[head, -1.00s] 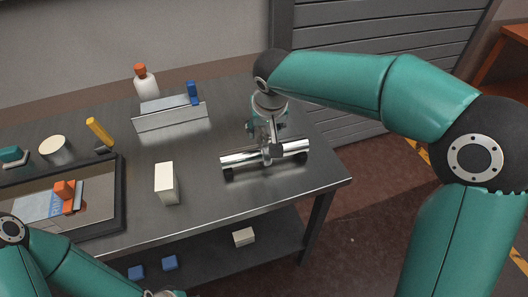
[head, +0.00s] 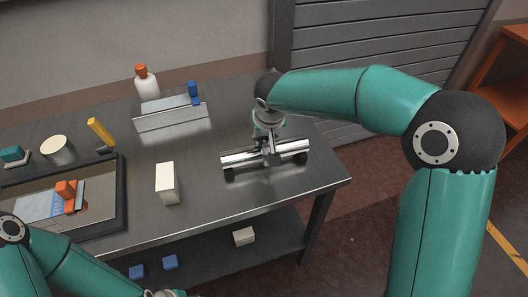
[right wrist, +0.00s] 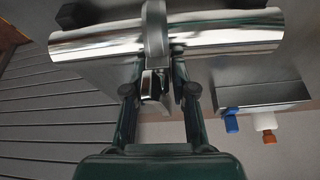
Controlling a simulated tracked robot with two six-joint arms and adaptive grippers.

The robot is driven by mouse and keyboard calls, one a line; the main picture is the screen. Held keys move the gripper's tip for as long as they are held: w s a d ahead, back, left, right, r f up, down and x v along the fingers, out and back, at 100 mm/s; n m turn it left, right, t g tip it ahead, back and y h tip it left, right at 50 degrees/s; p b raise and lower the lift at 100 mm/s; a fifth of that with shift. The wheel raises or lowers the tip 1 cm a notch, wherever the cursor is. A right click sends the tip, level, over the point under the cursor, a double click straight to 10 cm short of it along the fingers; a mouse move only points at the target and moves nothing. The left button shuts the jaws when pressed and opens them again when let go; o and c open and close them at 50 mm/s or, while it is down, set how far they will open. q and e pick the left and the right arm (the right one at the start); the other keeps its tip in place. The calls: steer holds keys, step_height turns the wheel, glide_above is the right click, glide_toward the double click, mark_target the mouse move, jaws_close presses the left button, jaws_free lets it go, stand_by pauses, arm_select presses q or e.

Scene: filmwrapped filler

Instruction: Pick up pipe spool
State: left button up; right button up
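The pipe spool (head: 240,158) is a shiny metal cylinder lying across the right part of the steel table, with a band and a short stub at its middle. It fills the top of the right wrist view (right wrist: 95,41). My right gripper (head: 267,142) is at the spool's middle from the far side. In the right wrist view its two fingers (right wrist: 158,68) stand apart on either side of the stub, with gaps showing, so it looks open. Contact cannot be made out.
A cream box (head: 166,184) stands left of the spool. Behind are a metal bin (head: 170,120) and a white bottle with an orange cap (head: 146,86). A dark-rimmed tray (head: 119,190) lies at left. The table's right edge is close to the spool.

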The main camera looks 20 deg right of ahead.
jaws_close()
steer(key=shift+w+r, duration=0.1)
